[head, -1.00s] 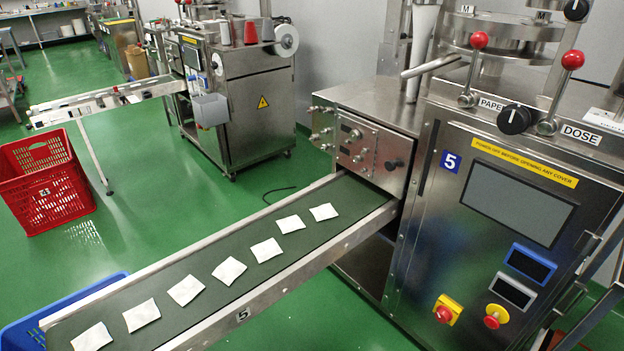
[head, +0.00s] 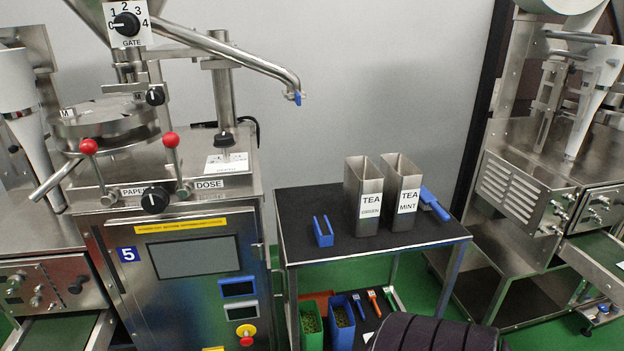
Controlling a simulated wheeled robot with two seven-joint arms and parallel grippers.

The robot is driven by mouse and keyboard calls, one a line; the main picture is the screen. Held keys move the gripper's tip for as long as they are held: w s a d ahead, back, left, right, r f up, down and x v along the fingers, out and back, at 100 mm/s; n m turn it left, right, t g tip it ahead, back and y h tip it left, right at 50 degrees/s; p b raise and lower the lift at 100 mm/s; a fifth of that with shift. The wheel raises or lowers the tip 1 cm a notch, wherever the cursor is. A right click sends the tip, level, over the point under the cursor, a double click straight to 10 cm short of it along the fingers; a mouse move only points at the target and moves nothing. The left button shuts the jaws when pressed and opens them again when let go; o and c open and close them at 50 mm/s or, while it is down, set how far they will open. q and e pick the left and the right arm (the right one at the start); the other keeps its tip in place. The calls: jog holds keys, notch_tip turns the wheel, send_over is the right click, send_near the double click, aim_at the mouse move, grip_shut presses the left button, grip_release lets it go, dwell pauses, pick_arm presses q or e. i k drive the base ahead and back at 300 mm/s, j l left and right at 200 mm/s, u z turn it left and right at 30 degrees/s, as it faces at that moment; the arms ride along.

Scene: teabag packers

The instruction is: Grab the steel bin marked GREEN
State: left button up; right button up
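Two tall open-topped steel bins stand side by side on the dark top of a steel cart (head: 300,240). The left bin (head: 362,179) has a white label reading TEA with a smaller second word that looks like GREEN but is blurred. The right bin (head: 403,172) is labelled TEA MINT. Both are upright, and their insides are mostly hidden. Neither of my grippers shows in the head view.
A blue holder (head: 323,232) stands left of the bins, a blue scoop (head: 433,203) to the right. Machine 5 (head: 190,270) stands left of the cart, another machine (head: 545,190) right. Green and blue containers sit on the lower shelf. A dark ribbed shape (head: 435,335) covers the bottom edge.

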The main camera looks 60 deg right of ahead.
aim_at(364, 186)
jog(key=z, duration=2.25)
jog(key=i+l+u, duration=0.1)
jog(key=u, duration=0.25)
jog(key=i+l+u, duration=0.1)
jog(key=u, duration=0.25)
jog(key=i+l+u, duration=0.15)
jog(key=u, duration=0.2)
